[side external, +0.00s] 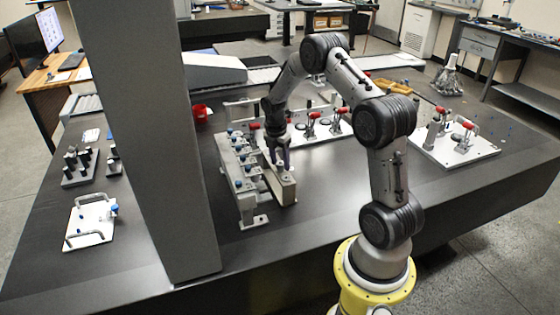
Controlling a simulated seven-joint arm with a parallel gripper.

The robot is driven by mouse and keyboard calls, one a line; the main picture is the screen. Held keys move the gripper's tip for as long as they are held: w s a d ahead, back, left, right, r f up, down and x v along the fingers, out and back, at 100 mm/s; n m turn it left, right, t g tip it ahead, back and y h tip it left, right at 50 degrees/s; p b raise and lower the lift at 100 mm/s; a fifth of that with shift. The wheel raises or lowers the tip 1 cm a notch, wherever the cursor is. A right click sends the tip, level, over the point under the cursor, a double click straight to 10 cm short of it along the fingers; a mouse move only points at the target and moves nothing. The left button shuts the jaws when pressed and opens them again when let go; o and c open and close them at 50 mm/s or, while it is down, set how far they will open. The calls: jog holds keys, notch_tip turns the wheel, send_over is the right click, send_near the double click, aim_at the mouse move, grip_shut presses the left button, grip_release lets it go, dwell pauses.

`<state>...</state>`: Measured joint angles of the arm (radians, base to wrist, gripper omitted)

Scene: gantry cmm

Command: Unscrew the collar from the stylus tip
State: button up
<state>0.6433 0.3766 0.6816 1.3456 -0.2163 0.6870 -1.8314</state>
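My gripper (281,166) points down at a narrow grey block (287,188) at the front side of the grey stylus rack (250,211). Its fingers are small and dark here, and I cannot tell whether they hold anything. The rack carries several small blue-topped pieces (238,153) in a row, just left of my gripper. I cannot make out the collar or the stylus tip; they are too small or hidden by the fingers.
A thick grey column (150,140) rises left of the rack. Fixture plates with red-handled clamps stand behind my gripper (322,125) and at the right (455,140). The dark table (325,195) is clear right of the rack.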

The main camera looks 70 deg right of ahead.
aim_at(280, 163)
jog(key=m, duration=0.3)
jog(key=m+g, duration=0.1)
jog(key=m, duration=0.3)
jog(key=shift+y, duration=0.3)
jog(key=m+y, duration=0.1)
jog(key=m, duration=0.5)
jog(key=shift+m, duration=0.4)
jog(key=c, duration=0.8)
jog(key=shift+o, duration=0.2)
jog(key=shift+a+n+h, duration=0.15)
jog(key=shift+n+h, duration=0.15)
jog(key=shift+n, duration=1.5)
jog(key=shift+r, duration=1.3)
jog(key=shift+r, duration=1.25)
